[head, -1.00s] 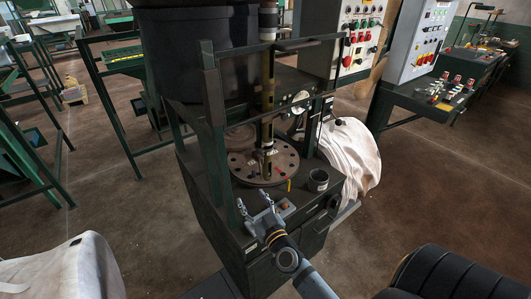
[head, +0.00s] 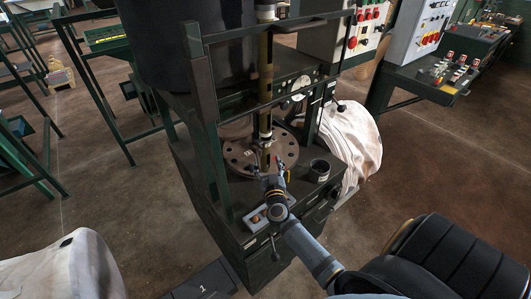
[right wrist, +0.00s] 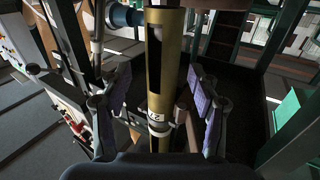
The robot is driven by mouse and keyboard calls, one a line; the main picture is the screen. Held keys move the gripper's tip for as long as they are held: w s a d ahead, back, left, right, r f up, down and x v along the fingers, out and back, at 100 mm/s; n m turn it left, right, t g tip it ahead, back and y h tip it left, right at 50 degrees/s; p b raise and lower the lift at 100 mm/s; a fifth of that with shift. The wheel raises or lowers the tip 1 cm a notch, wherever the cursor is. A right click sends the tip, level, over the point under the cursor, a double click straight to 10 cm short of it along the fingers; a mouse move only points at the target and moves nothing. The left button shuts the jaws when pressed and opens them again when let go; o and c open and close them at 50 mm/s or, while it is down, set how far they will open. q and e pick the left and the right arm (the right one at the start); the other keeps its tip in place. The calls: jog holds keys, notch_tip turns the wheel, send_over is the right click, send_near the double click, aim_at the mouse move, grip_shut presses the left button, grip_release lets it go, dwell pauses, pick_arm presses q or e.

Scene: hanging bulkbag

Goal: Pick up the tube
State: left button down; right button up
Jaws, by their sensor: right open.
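The tube (head: 265,90) is a long, upright brass-coloured tube with dark bands, standing over a round plate with holes (head: 285,150) in the green machine frame. In the right wrist view the tube (right wrist: 166,60) has a dark slot down its side and a lettered label near its lower part. My right gripper (head: 271,177) is open at the front of the round plate, close to the tube's lower end. In the right wrist view its purple-padded fingers stand on either side of the tube, with gaps visible at both sides. My left gripper is not in view.
A dark cup (head: 319,170) stands right of the plate, and a small button box (head: 257,215) sits at the machine's front edge. Green frame posts (head: 204,100) flank the tube.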

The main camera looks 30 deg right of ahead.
aim_at(266, 160)
jog(key=x, duration=0.4)
jog(key=shift+w+a, duration=0.1)
jog(key=shift+a, duration=0.05)
jog(key=shift+r, duration=0.15)
jog(key=shift+c, duration=1.7)
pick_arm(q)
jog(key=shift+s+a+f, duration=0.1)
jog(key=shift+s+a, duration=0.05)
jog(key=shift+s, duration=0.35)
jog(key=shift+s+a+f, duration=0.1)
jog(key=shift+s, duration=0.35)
pick_arm(e)
grip_shut()
